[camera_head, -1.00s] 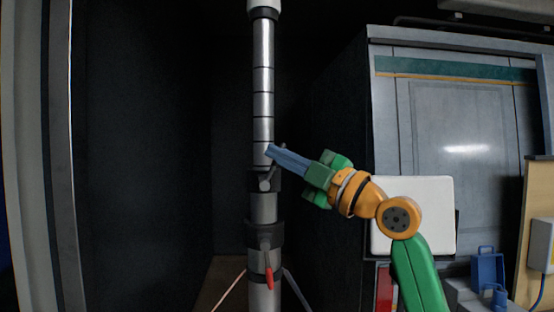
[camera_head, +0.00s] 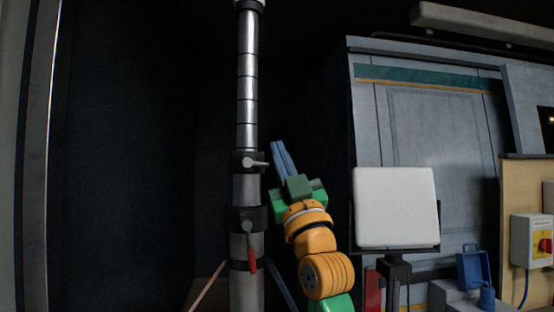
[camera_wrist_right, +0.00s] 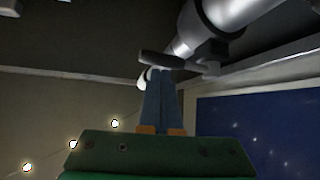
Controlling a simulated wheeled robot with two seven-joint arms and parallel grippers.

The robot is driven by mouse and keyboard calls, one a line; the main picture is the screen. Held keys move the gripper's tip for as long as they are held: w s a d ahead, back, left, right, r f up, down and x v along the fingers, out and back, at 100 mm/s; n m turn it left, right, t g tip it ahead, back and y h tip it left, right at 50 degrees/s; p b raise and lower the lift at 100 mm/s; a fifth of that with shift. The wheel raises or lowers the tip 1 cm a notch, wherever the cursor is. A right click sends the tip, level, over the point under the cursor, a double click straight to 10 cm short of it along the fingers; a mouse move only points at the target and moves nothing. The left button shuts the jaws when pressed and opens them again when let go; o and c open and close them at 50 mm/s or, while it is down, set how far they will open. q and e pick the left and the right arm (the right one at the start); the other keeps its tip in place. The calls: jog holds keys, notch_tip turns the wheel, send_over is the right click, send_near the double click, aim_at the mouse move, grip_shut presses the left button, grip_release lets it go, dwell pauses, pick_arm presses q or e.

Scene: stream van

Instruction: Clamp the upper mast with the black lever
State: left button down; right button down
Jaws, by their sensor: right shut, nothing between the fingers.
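The silver telescopic mast (camera_head: 247,90) stands upright at centre-left in the head view. Its upper clamp collar (camera_head: 243,157) is dark, and a short lever (camera_head: 259,163) sticks out from it to the right. In the wrist view this lever (camera_wrist_right: 165,60) is a dark bar beside the collar (camera_wrist_right: 211,52), just beyond my fingertips. My right gripper (camera_head: 281,146) is just right of the upper collar, its blue fingers together, pointing up and empty. In the wrist view the fingertips (camera_wrist_right: 160,76) overlap the lever's line; I cannot tell whether they touch. My left gripper is out of view.
A white panel (camera_head: 395,207) on a stand is right of my arm. Grey cabinet doors (camera_head: 425,130) stand behind. Dark free space lies left of the mast.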

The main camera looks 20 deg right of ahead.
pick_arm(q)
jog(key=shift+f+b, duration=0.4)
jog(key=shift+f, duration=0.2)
pick_arm(e)
jog(key=shift+d+f, duration=0.2)
jog(key=shift+f, duration=0.75)
jog(key=shift+s+f, duration=0.1)
